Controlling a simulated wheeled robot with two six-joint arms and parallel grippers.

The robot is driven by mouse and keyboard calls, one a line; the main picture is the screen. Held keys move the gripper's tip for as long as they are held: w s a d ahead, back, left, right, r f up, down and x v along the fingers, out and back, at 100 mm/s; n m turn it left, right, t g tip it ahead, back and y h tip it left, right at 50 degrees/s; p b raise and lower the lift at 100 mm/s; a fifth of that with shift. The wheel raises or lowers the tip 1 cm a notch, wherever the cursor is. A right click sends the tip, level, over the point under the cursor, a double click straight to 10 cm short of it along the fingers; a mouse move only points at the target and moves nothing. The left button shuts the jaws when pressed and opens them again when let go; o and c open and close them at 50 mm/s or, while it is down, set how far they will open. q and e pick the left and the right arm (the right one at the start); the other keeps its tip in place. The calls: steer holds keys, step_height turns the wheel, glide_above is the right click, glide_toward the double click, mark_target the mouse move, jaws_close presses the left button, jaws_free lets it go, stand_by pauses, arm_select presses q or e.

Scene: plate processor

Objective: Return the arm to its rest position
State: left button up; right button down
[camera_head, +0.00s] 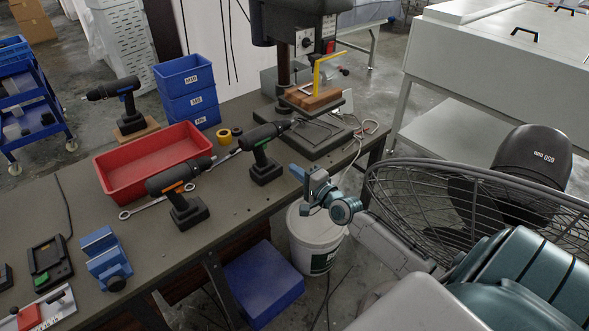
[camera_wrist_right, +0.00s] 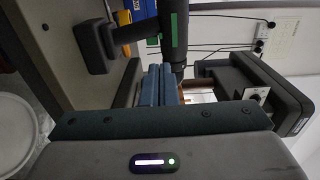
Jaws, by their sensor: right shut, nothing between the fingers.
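My right gripper (camera_head: 297,171) is at the front edge of the workbench (camera_head: 232,222), near the white bucket, with its blue fingers toward the bench. The fingers also show in the wrist view (camera_wrist_right: 160,72), pressed together and empty. The drill with the green stripe (camera_head: 262,152) stands on the bench just left of the fingers and apart from them in the head view. It shows in the wrist view (camera_wrist_right: 168,32), beyond the fingertips. My left gripper is not in view.
A drill press (camera_head: 283,75) stands at the bench's back. A red tray (camera_head: 117,188), an orange-striped drill (camera_head: 177,190) and a blue vise (camera_head: 104,258) are on the bench. A white bucket (camera_head: 310,250) and blue box (camera_head: 262,283) are on the floor. A large fan (camera_head: 440,190) is at right.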

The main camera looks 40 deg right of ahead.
stand_by(0.3)
steer(key=s+d+f+n+g+h, duration=0.1)
steer(key=s+f+n+g, duration=0.2)
steer(key=f, duration=0.9)
steer(key=s+d+f+n+g+h, duration=0.15)
steer(key=s+f, duration=0.25)
steer(key=f, duration=0.8)
steer(key=s+a+f+n+g, duration=0.2)
steer(key=s+f+n+g, duration=0.2)
steer(key=s+f, duration=0.95)
steer(key=s+a+f+n+g, duration=0.2)
steer(key=s+f, duration=0.4)
steer(key=s, duration=0.4)
steer(key=s+a+f+n+g, duration=0.3)
steer(key=s+f, duration=0.4)
steer(key=s, duration=0.4)
steer(key=s+a+f+n+g, duration=0.3)
steer(key=s+a+f, duration=0.3)
steer(key=s, duration=0.5)
steer(key=shift+s+f+n, duration=0.25)
steer(key=shift+f+n, duration=0.15)
steer(key=shift+n, duration=0.05)
steer(key=shift+a, duration=0.15)
